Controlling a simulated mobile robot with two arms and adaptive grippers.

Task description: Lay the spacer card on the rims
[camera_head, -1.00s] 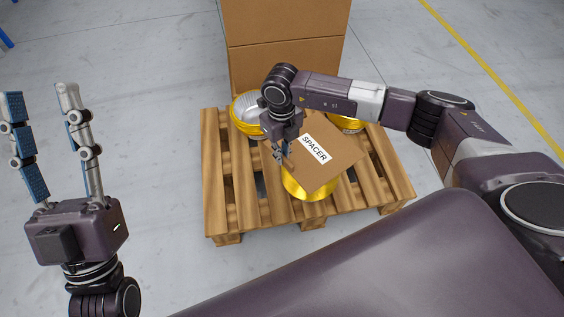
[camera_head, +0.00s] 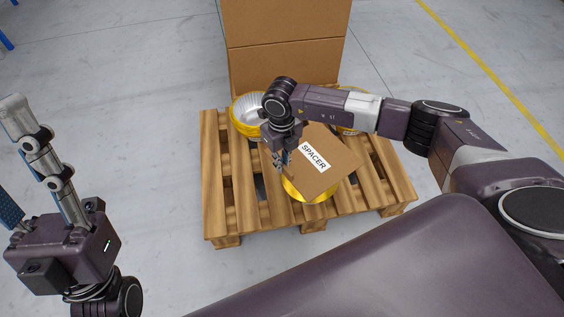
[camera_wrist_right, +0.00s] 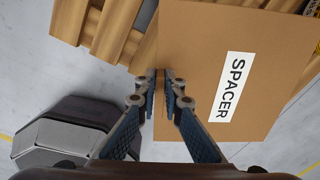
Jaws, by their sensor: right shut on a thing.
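The spacer card (camera_head: 329,170) is a brown cardboard square with a white SPACER label. It lies over a yellow bowl (camera_head: 308,197) at the pallet's front and reaches toward another yellow-rimmed bowl (camera_head: 352,126) at the back right. I cannot tell if it touches the rims. A third bowl (camera_head: 247,112) with a silvery inside stands uncovered at the back left. My right gripper (camera_head: 281,165) is shut on the card's left edge; the right wrist view shows the card (camera_wrist_right: 185,100) between its fingertips (camera_wrist_right: 159,75). My left gripper (camera_head: 22,165) is open and empty, off to the left.
The bowls stand on a wooden pallet (camera_head: 215,190) with gaps between its slats. A tall cardboard box (camera_head: 285,60) rises behind them. The grey floor (camera_head: 130,120) between my left gripper and the pallet is clear.

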